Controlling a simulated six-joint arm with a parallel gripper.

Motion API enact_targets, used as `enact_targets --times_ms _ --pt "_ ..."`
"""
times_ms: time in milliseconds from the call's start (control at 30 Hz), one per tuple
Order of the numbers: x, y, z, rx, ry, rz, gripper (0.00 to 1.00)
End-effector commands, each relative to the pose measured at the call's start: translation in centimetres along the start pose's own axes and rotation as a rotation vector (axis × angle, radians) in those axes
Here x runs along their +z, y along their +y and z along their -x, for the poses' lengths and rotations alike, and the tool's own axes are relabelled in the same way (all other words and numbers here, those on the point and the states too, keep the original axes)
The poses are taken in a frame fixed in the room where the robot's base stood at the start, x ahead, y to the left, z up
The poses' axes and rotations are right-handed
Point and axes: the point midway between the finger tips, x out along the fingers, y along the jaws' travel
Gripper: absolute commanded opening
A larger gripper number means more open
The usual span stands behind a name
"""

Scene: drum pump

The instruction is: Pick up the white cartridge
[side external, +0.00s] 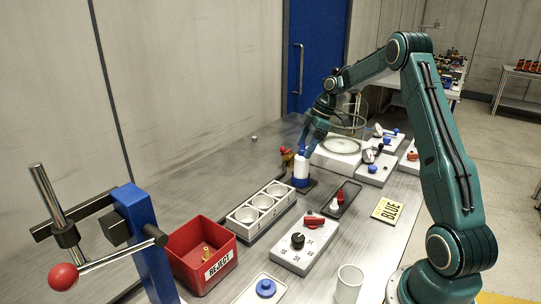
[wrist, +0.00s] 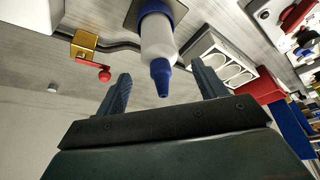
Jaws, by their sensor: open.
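The white cartridge (side external: 300,168) stands upright in a blue holder on a dark base, near the middle of the bench. In the wrist view the white cartridge (wrist: 158,40) has a tapered blue nozzle pointing toward my gripper. My gripper (side external: 305,140) is just above the cartridge, pointing down. In the wrist view my gripper (wrist: 160,69) is open, with one finger on each side of the nozzle and visible gaps between. I cannot tell how far the fingertips reach down along the cartridge.
A tray with three round wells (side external: 238,219) and a red REJECT bin (side external: 185,243) are in front. A dark tray (side external: 353,188) holds red and white pieces to the right. A brass block with a red knob (wrist: 83,44) is close beside the cartridge. The bench toward the wall is mostly clear.

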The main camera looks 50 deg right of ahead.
Motion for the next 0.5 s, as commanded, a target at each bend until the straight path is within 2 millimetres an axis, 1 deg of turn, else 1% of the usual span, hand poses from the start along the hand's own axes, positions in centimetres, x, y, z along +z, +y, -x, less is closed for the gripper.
enact_targets --times_ms 33,200,333,500 --pt "0.0 -0.1 -0.7 -0.003 0.000 -0.002 0.70" --pt "0.1 -0.1 -2.5 -0.002 0.000 -0.002 0.70" --pt "0.1 -0.1 -3.1 -0.001 -0.001 0.000 0.70" --pt "0.1 -0.1 -3.2 0.000 -0.001 0.000 0.70"
